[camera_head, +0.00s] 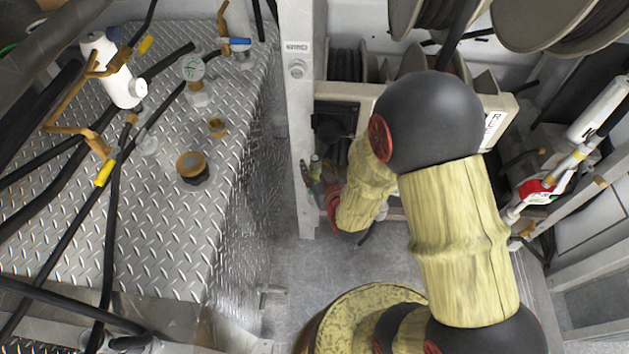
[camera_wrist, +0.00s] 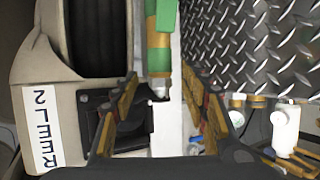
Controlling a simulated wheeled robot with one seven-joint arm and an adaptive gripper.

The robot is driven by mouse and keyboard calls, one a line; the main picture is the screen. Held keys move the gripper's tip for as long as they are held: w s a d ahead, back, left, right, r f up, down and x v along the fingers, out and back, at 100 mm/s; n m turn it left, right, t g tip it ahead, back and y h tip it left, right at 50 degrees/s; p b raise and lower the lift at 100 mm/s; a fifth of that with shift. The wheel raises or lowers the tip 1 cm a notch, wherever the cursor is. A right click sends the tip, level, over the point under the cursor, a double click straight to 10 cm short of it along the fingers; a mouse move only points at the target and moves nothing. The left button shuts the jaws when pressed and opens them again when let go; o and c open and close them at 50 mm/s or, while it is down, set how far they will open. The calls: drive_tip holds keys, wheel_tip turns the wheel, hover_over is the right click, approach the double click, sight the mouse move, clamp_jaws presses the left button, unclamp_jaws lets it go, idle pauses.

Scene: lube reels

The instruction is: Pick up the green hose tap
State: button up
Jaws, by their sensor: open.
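The green hose tap (camera_wrist: 160,58) shows at the top middle of the wrist view, with a green body, a tan-orange band and a pale metal end pointing down. It lines up in front of the white post. My gripper (camera_wrist: 160,86) is open, one finger on each side of the picture. The tap's metal end shows in the gap between the fingertips, touching neither finger visibly; its depth is hard to judge. In the head view a small green and grey piece (camera_head: 315,162), likely the tap, shows beside the post. My arm hides most of my gripper there.
The white post (camera_head: 298,120) stands close behind. A diamond-plate tank top (camera_head: 240,85) with hoses and fittings lies to the left. A beige reel housing (camera_wrist: 55,85) labelled REEL 2 is close on the wrist view's left. Grey floor (camera_head: 300,262) is open below.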

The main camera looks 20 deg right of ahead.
drive_tip(key=shift+w+f, duration=0.1)
drive_tip(key=shift+w, duration=0.15)
drive_tip(key=shift+c, duration=1.3)
clamp_jaws()
